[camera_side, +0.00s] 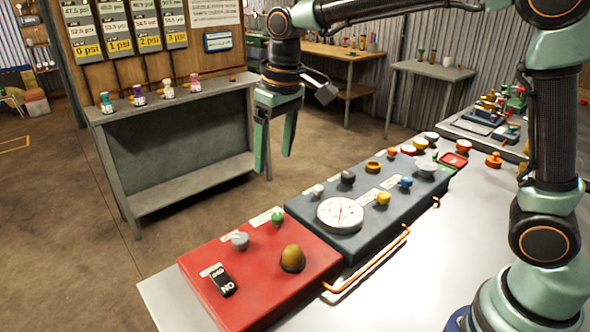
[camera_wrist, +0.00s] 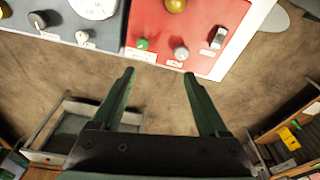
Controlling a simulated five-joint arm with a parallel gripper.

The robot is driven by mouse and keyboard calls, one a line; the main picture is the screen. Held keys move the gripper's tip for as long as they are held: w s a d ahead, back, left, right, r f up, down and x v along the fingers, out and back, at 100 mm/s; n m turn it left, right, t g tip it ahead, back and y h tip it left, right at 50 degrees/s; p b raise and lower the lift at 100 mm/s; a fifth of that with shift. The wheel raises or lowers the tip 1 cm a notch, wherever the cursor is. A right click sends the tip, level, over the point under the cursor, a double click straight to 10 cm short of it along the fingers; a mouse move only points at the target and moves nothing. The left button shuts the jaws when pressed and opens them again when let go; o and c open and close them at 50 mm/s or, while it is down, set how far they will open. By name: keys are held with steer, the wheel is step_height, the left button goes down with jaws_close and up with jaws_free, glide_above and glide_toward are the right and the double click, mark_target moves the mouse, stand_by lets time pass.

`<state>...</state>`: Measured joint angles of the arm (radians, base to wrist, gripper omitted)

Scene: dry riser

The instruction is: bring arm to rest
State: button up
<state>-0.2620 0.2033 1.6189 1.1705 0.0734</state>
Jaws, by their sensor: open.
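My gripper (camera_side: 276,140) hangs from the arm in the upper middle of the side view, its two green fingers pointing down. The fingers are apart and nothing is between them. In the side view they are in front of the grey shelf stand and beyond the far edge of the control panels. In the wrist view my gripper (camera_wrist: 158,78) is open and empty, with bare floor between the fingertips. The red panel (camera_wrist: 190,20) and the blue-grey panel (camera_wrist: 65,40) are at the top of that view.
The red panel (camera_side: 222,253) carries a black rocker switch (camera_side: 222,280), a yellow knob (camera_side: 292,258) and smaller knobs. A blue-grey panel (camera_side: 365,228) with a white dial (camera_side: 340,214) adjoins it. Open floor lies left of the panels.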

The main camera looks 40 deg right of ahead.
steer(key=s+d+m+t, duration=0.2)
steer(key=s+d+t, duration=0.1)
steer(key=s+d, duration=0.8)
steer(key=s, duration=0.3)
steer(key=shift+s+d+t, duration=0.3)
steer(key=shift+t, duration=0.1)
steer(key=shift+r, duration=0.1)
steer(key=n+g, duration=0.6)
steer(key=n, duration=0.1)
glide_above(241, 237)
step_height(241, 237, down, 7)
steer(key=shift+m, duration=0.3)
step_height(241, 237, down, 12)
steer(key=shift+r, duration=0.15)
